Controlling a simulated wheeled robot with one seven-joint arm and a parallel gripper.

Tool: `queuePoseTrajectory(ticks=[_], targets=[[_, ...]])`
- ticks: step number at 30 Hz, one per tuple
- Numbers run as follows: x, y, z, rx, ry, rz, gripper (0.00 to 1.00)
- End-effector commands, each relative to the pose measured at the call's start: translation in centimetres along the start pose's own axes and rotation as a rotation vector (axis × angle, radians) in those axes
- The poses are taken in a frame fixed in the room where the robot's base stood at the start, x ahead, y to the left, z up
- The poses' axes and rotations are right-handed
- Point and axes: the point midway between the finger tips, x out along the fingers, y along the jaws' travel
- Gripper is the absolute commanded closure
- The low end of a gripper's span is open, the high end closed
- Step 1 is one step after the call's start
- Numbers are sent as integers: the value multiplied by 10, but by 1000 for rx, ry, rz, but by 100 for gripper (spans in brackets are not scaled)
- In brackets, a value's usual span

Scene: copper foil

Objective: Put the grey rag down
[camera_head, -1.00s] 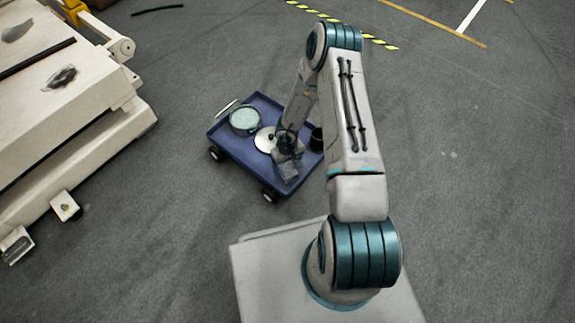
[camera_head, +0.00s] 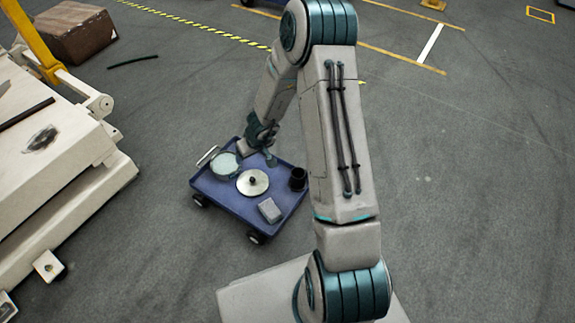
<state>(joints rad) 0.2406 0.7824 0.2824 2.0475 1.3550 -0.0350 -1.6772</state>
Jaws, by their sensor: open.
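The grey rag (camera_head: 270,210), a small folded grey block, lies on the near right part of the blue cart (camera_head: 228,205). Nothing is holding it. My gripper (camera_head: 258,151) is open, over the far side of the cart and well apart from the rag. The fingers are small and dark in this view, so their exact height above the cart is hard to tell.
On the cart are a round pale-topped container (camera_head: 225,165), a silver disc with a dark knob (camera_head: 252,182) and a dark cup (camera_head: 298,179). A white machine (camera_head: 70,165) stands at left. A brown box (camera_head: 75,33) is far left. Floor to the right is clear.

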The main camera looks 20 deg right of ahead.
Motion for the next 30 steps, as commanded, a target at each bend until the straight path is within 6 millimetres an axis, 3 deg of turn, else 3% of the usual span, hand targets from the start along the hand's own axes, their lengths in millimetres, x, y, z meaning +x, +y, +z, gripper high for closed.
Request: queuePoseTrajectory(ticks=[1, 4, 11, 17, 21, 27, 30], targets=[[-24, -8, -12, -11, 34, -18, 24], [-65, -24, -24, -15, 71, -66, 24], [-156, -60, -16, -15, 57, -152, 24], [-228, -79, 24, 14, -34, -158, 24], [-272, -82, 63, 58, -116, -112, 24], [-321, -74, 120, 147, -212, 5, 24], [-335, -68, 140, 187, -239, 58, 24]])
